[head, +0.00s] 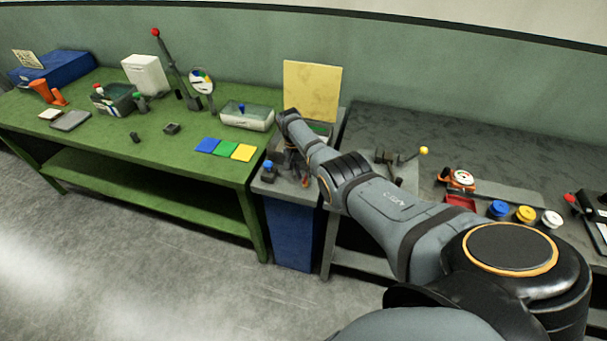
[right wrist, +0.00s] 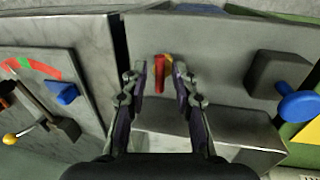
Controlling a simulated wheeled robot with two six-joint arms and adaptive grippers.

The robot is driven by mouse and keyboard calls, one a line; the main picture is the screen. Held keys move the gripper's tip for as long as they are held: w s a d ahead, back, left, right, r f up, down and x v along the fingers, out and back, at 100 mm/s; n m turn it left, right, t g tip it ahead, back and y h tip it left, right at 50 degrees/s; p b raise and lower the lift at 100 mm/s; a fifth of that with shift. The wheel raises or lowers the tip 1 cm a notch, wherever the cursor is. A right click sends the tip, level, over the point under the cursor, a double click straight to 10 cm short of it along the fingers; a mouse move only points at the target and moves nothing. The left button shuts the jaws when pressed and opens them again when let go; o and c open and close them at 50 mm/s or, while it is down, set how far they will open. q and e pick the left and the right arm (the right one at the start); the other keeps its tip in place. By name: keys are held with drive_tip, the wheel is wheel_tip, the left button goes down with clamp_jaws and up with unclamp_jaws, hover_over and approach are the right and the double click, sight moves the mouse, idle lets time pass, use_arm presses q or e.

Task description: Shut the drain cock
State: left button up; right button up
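A small red lever (right wrist: 160,75), which looks like the drain cock's handle, shows in the right wrist view on a grey stand. It points up and down in that picture, with a yellow-orange piece beside its top. My right gripper (right wrist: 161,80) is open, with one finger on each side of the lever and a gap showing on both sides. In the head view my right gripper (head: 293,163) reaches down over the narrow stand (head: 291,230) between the two benches; the lever is only a small reddish spot there. My left gripper is not in view.
A blue knob (right wrist: 300,103) on a dark block stands right of the lever in the right wrist view. A yellow-balled lever (right wrist: 10,138) is at the left. A yellow board (head: 312,90) rises behind the stand. Blue, green and yellow cards (head: 226,149) lie on the green bench.

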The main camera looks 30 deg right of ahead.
wheel_tip(320, 180, up, 12)
drive_tip(key=w+a, duration=0.1)
drive_tip(key=w, duration=0.1)
drive_tip(key=shift+a, duration=0.2)
drive_tip(key=shift+s+f, duration=0.1)
drive_tip(key=shift+f, duration=0.1)
idle(0.4)
